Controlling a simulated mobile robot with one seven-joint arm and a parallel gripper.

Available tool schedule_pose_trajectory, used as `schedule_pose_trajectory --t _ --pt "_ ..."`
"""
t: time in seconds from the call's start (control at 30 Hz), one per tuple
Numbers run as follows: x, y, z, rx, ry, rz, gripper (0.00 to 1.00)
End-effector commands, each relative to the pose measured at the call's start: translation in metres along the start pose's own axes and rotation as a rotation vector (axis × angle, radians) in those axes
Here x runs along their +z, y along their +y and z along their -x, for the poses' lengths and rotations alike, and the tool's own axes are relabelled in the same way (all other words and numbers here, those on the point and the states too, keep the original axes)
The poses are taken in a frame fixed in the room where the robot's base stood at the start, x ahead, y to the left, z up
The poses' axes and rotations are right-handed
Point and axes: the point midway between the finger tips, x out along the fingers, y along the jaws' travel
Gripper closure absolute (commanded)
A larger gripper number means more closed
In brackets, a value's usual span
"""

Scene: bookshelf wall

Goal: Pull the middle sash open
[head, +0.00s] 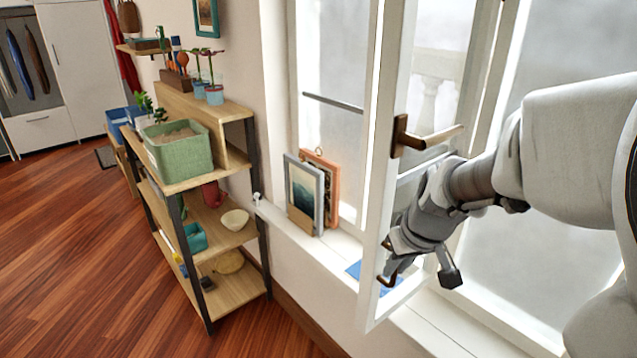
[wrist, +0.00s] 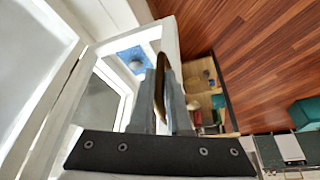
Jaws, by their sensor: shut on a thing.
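The middle sash (head: 375,200) is a white window frame standing swung out from the window wall into the room, clearly open. A bronze lever handle (head: 402,136) is on its edge, with the lever pointing right. My gripper (head: 390,268) is low on the sash, at a small dark pull (head: 384,280). In the wrist view the brown pull (wrist: 165,78) lies between the two grey fingers of my gripper (wrist: 168,100), which are shut on it. The sash frame (wrist: 172,40) also shows there, just beyond the fingers. The pull's lower part is hidden by my fingers.
Framed pictures (head: 305,195) and a blue item (head: 375,277) rest on the white sill (head: 285,225). A wooden shelf unit (head: 240,237) with a green planter (head: 178,150) stands to the left. Wood floor (head: 70,240) is free at far left.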

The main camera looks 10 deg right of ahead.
Motion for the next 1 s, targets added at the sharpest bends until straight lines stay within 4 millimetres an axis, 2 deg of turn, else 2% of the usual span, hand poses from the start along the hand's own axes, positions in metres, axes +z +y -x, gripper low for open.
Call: schedule_pose_trajectory --t 0.03,0.47,0.5,0.63,0.87,1.0 --pt "-0.0017 0.0056 0.0011 0.009 0.009 -0.009 1.00" --pt "-0.0023 0.0063 0.0016 0.011 0.011 -0.009 1.00" --pt "-0.0024 0.0063 0.0016 0.011 0.011 -0.009 0.78" --pt "-0.0021 0.0049 0.0014 0.009 0.010 -0.007 0.55" --pt "-0.0012 0.0027 0.0011 0.005 0.006 -0.003 0.55" --pt "-0.0019 0.0022 0.0097 0.004 0.007 -0.002 0.55"
